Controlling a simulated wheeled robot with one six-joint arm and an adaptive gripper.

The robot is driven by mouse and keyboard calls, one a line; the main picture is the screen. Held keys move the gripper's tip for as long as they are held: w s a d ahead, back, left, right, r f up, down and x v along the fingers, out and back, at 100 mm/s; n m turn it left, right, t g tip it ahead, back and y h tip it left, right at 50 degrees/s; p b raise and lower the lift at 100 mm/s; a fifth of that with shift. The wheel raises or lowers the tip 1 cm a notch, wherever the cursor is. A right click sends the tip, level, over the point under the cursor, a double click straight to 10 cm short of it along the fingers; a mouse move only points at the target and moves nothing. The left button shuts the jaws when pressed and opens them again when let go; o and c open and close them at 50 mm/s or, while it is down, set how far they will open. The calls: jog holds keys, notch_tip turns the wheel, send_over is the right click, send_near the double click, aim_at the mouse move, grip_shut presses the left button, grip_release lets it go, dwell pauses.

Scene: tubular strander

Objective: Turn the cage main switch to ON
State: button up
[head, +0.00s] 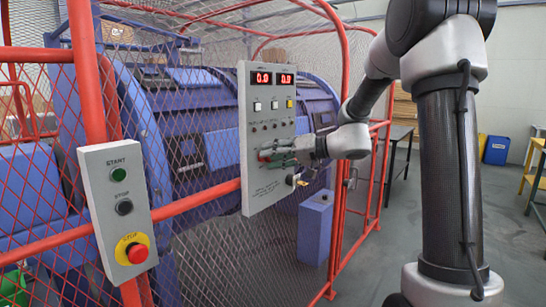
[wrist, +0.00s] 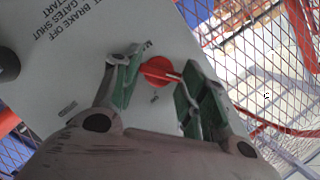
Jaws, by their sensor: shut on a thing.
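The red rotary switch knob (wrist: 157,72) sits on the grey control panel (head: 255,195) of the cage. A bit of the knob's red also shows in the head view (head: 264,155). My gripper (wrist: 155,88) reaches the panel from the right, with its green-padded fingers on either side of the knob, shut on it. In the head view my gripper (head: 278,153) covers most of the knob. The knob's pale pointer tilts to the right in the wrist view, against the right finger. I cannot read any ON or OFF mark beside it.
The panel has two red displays (head: 273,79) reading 0.0, several buttons, and a dark knob (head: 298,181) low at right. A red-framed mesh guard (head: 205,200) surrounds the blue machine. A START/STOP box with a red emergency button (head: 137,252) stands at left. Open floor lies at right.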

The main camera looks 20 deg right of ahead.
jog(key=shift+f+m+t+y, duration=0.25)
jog(key=shift+m+t+y, duration=0.45)
jog(key=shift+m, duration=1.95)
jog(key=shift+f+m+t+y, duration=0.2)
jog(key=shift+m+t+y, duration=0.5)
jog(key=shift+m, duration=2)
jog(key=shift+f+m+t+y, duration=0.35)
jog(key=shift+m+y, duration=0.55)
jog(key=shift+m, duration=1.75)
jog(key=shift+m+t, duration=0.25)
jog(key=shift+m, duration=0.05)
jog(key=o, duration=1)
jog(key=shift+r, duration=0.1)
jog(key=shift+o, duration=0.2)
